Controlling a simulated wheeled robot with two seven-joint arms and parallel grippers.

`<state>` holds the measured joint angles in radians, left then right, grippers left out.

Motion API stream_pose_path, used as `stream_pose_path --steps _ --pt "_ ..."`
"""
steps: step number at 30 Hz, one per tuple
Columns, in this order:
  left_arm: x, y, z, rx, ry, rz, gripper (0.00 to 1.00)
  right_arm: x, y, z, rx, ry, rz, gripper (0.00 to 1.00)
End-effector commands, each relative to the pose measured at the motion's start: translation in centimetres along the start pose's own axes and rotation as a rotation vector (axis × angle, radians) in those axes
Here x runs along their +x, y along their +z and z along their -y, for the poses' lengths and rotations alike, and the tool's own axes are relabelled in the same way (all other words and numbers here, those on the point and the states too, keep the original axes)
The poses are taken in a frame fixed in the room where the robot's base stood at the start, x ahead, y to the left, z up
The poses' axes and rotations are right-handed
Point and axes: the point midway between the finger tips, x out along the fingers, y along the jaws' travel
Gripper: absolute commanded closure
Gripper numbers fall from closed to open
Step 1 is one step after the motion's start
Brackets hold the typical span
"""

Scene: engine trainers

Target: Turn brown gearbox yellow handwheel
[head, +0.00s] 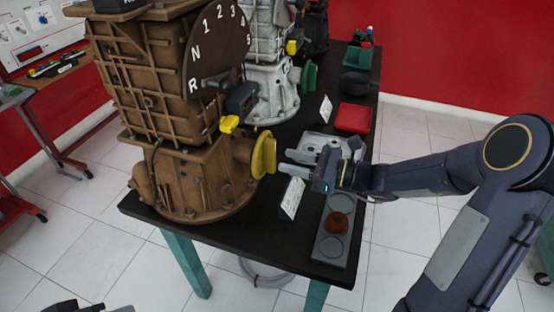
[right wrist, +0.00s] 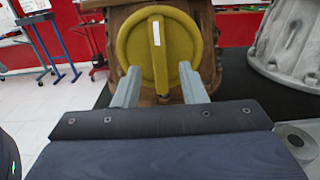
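The brown gearbox (head: 178,165) stands on the near end of the black table. Its yellow handwheel (head: 263,154) sits on the gearbox's right side. In the right wrist view the handwheel (right wrist: 133,48) is a disc with an upright bar across its middle and a white mark on the bar. My right gripper (head: 286,162) is open just to the right of the handwheel. In the right wrist view its two fingers (right wrist: 159,88) point at the lower part of the wheel, one on each side of the bar, holding nothing. Contact cannot be told. My left gripper is not clearly visible.
A grey tray (head: 332,248) with a brown round part lies below my right gripper. A white card (head: 292,198) stands beside the handwheel. A grey-white gearbox (head: 270,85) stands behind, and a red box (head: 353,118) lies farther back on the table (head: 232,228).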

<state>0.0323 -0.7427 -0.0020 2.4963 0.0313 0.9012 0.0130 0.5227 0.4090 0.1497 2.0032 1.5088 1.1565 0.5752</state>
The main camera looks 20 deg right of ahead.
Motion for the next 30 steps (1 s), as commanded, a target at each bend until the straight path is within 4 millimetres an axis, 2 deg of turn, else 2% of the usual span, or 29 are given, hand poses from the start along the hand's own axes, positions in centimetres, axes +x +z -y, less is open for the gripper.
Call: stream_pose_path --steps 3,7,17,19,26,27,30 --pt "0.0 0.0 0.0 0.0 0.0 0.0 0.64 2.0 0.0 -0.1 -0.001 0.004 0.0 0.62" --pt "0.1 0.0 0.0 0.0 0.0 0.0 0.64 3.3 0.0 -0.1 -0.003 0.003 0.0 0.62" --pt "0.1 0.0 0.0 0.0 0.0 0.0 0.64 3.9 0.0 -0.1 -0.003 0.0 -0.002 0.62" --pt "0.1 0.0 0.0 0.0 0.0 0.0 0.64 3.9 0.0 -0.1 -0.003 0.001 -0.002 0.67" --pt "0.1 0.0 0.0 0.0 0.0 0.0 0.64 3.9 0.0 -0.1 -0.003 0.001 -0.002 0.97" --pt "0.1 0.0 0.0 0.0 0.0 0.0 0.64 3.9 0.0 -0.1 -0.003 0.001 -0.002 1.0" --pt "0.0 0.0 0.0 0.0 0.0 0.0 0.64 3.9 0.0 -0.1 -0.002 0.001 -0.002 1.0"
